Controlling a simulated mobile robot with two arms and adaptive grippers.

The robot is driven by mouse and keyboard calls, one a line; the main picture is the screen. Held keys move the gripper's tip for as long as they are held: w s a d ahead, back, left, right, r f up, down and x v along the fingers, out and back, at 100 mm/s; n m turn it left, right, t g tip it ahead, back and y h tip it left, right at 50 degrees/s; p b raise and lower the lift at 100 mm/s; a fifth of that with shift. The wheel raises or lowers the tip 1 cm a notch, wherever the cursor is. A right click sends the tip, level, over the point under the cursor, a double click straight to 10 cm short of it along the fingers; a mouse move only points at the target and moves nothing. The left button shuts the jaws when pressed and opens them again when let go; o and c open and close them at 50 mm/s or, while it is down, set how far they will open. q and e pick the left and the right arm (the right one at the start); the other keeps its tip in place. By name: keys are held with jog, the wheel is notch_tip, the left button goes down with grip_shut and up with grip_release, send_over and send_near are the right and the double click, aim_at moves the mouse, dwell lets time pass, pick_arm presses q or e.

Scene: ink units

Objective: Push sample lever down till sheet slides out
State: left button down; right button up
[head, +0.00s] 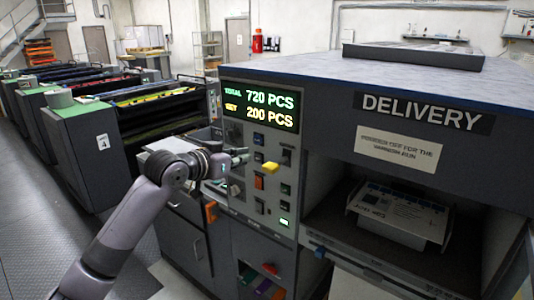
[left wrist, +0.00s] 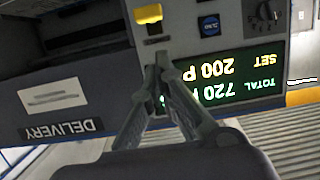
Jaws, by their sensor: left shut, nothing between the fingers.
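A yellow lever (head: 271,168), which looks like the sample lever, sticks out from the grey control panel (head: 236,190) below the display. The yellow lever also shows at the top edge of the left wrist view (left wrist: 148,14). My left gripper (head: 242,156) is shut and empty, left of the lever in the head view and apart from it. In the left wrist view its fingertips (left wrist: 158,62) point toward the panel near the lever. Printed sheets (head: 400,210) lie on a stack inside the delivery opening. My right gripper is not in view.
The display (head: 262,108) reads total 720 PCS, set 200 PCS. Several buttons sit around the lever. The delivery housing (head: 425,112) juts out at the right. An orange part (head: 211,212) is low on the panel's left. Press units (head: 90,140) stand at the left; the floor there is clear.

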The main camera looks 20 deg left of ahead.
pick_arm(q)
jog(key=r, duration=0.2)
jog(key=s+r, duration=0.1)
jog(key=shift+d+m, duration=0.3)
jog(key=shift+d, duration=0.05)
jog(key=shift+w, duration=0.15)
jog(key=p, duration=0.5)
send_over(277, 164)
jog(key=s+a, duration=0.2)
jog(key=s, duration=0.2)
notch_tip(277, 164, down, 2)
jog(key=f, duration=0.1)
jog(key=f+p, duration=0.1)
jog(key=f, duration=0.1)
jog(key=f+p, duration=0.1)
jog(key=shift+w+f, duration=0.25)
jog(key=shift+f, duration=0.05)
